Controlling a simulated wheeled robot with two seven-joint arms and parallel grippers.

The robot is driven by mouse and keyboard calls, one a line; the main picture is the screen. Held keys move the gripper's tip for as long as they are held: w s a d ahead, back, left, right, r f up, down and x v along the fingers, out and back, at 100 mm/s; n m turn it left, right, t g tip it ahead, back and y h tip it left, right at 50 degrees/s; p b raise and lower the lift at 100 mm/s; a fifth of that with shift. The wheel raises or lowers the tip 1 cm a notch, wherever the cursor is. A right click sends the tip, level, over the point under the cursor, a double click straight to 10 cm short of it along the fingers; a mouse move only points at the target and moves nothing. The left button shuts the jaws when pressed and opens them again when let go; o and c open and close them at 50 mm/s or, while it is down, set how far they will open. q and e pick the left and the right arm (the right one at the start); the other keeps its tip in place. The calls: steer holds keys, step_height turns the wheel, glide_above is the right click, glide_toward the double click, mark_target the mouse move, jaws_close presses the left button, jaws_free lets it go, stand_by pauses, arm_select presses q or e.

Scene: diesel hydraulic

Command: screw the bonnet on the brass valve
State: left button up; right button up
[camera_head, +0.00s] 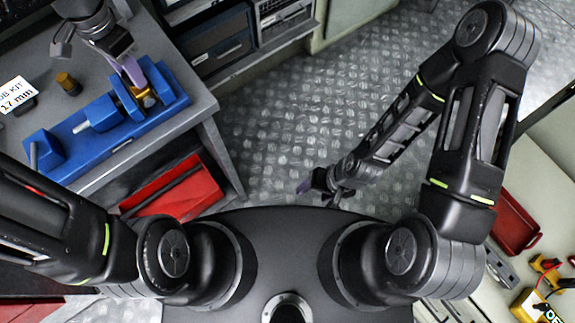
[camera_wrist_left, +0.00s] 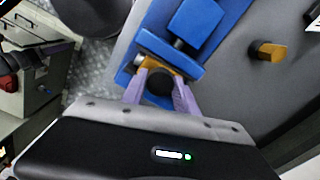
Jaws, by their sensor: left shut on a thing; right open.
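The brass valve (camera_head: 149,101) is clamped in the blue vise (camera_head: 100,112) on the bench at the left. It also shows in the left wrist view (camera_wrist_left: 148,63). My left gripper (camera_wrist_left: 160,92) reaches down over the valve, with its purple fingers shut on a dark round part, seemingly the bonnet (camera_wrist_left: 160,82). The brass shows just behind that part; whether the threads are engaged is hidden. My right gripper (camera_head: 322,188) is open and empty above the floor, well away from the bench.
A loose brass fitting (camera_head: 68,84) stands on the grey bench beside the vise and a white card marked 17 mm (camera_head: 15,95). A red drawer (camera_head: 175,190) is under the bench. A table with a red tray (camera_head: 513,222) and a yellow meter is at the right.

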arm_select(q)
steer(key=m, duration=0.3)
steer(key=shift+m, duration=0.4)
steer(key=m, duration=0.4)
steer(key=o, duration=1.3)
step_height(320, 180, up, 8)
steer(key=shift+f+b, duration=0.1)
steer(key=shift+b, duration=0.25)
